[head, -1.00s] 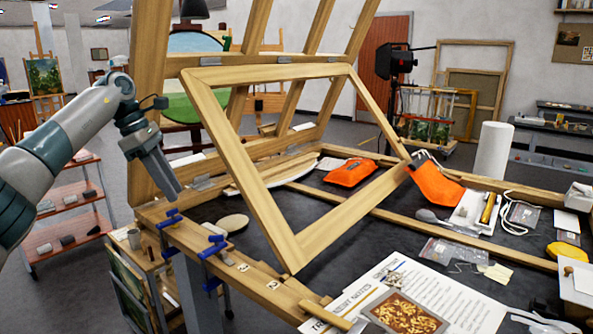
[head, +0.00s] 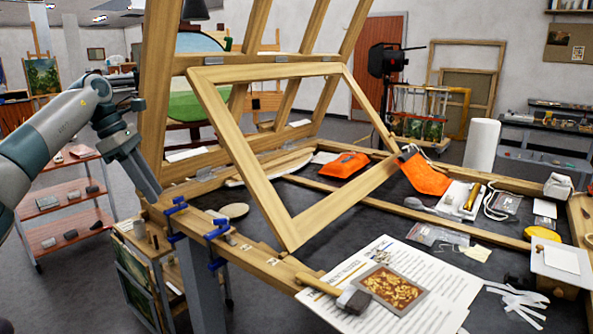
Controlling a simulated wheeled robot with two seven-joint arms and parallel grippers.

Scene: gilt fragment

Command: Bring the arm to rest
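My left arm comes in from the left in the head view. My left gripper (head: 147,182) points down and to the right, in front of the upright wooden easel frame and above the left end of the workbench. Its fingers look close together and nothing shows between them, but their exact opening is too small to tell. My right arm and gripper are not in the picture.
A tilted wooden frame (head: 322,222) stands on the dark bench. Blue clamps (head: 217,229) grip the bench's left rail. A shelf cart (head: 72,203) stands left of the bench.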

